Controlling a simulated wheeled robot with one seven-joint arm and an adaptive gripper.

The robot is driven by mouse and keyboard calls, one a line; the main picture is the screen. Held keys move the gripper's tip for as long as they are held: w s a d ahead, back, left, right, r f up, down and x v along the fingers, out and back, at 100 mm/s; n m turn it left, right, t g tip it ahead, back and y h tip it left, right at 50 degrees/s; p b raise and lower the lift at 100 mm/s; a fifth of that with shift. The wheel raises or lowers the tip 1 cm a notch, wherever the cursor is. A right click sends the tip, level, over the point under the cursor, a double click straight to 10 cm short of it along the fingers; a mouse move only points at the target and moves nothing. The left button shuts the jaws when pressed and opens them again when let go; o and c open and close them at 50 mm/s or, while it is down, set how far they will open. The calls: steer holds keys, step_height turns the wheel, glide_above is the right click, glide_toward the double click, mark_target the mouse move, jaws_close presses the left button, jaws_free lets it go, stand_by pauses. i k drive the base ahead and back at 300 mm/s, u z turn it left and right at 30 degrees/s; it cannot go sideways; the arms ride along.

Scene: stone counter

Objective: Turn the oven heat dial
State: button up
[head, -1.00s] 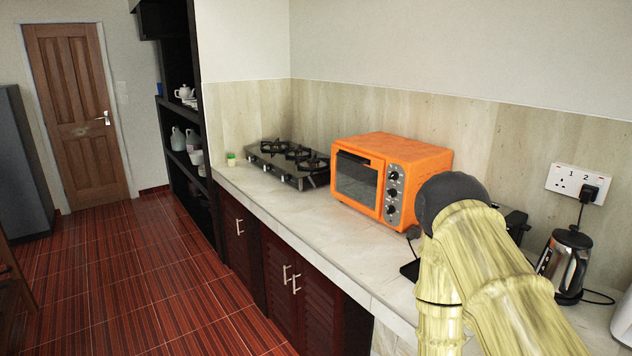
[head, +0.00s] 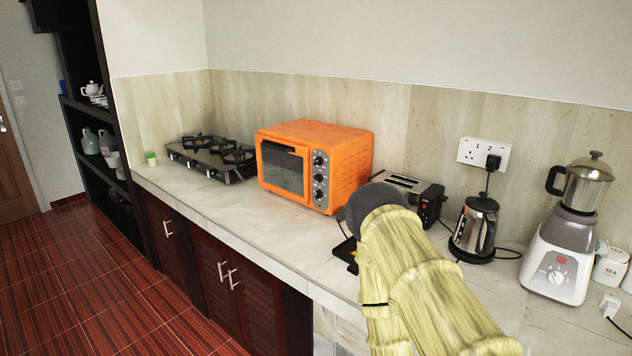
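The orange oven (head: 338,150) stands on the stone counter (head: 215,205) in the head view, its glass door (head: 283,170) shut. All three dials are in plain sight. My arm, yellowish with a dark rounded part, reaches in from the lower right, to the right of the oven in the picture.
A gas hob (head: 212,156) lies left of the oven. A toaster (head: 410,192), a kettle (head: 475,228) and a blender (head: 567,235) stand to the right. The counter before the oven is clear.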

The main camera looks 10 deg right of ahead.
mark_target(319, 161)
steer(key=k, duration=0.55)
steer(key=u, duration=1)
steer(key=i, duration=1.9)
steer(key=z, duration=0.95)
